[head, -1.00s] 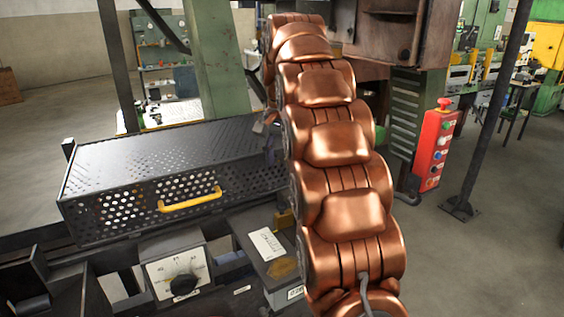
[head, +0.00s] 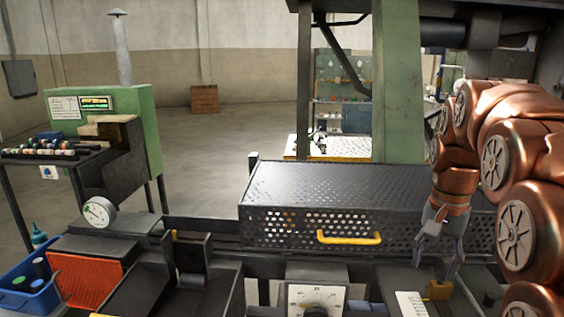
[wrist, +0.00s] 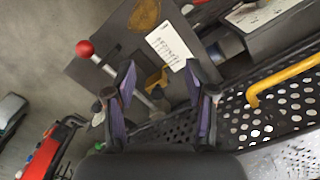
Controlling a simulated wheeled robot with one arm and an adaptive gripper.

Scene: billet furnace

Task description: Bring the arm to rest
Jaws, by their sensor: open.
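My gripper (head: 441,243) hangs at the right of the head view, at the end of my copper-coloured arm. It points down in front of the right part of the perforated black cover (head: 275,228). In the wrist view my gripper (wrist: 160,80) has its two purple-grey fingers apart, with nothing held between them. Below it are a dark box with a white label (wrist: 168,45) and a small yellow block (wrist: 157,78). The arm is bent, its links filling the right edge of the head view.
The cover has a yellow handle (head: 349,238). A lever with a red knob (wrist: 85,48) stands near the fingers in the wrist view. A dial box (head: 316,300), a round gauge (head: 98,212), an orange tray (head: 90,280) and a blue bin (head: 28,292) line the front. Open floor lies behind.

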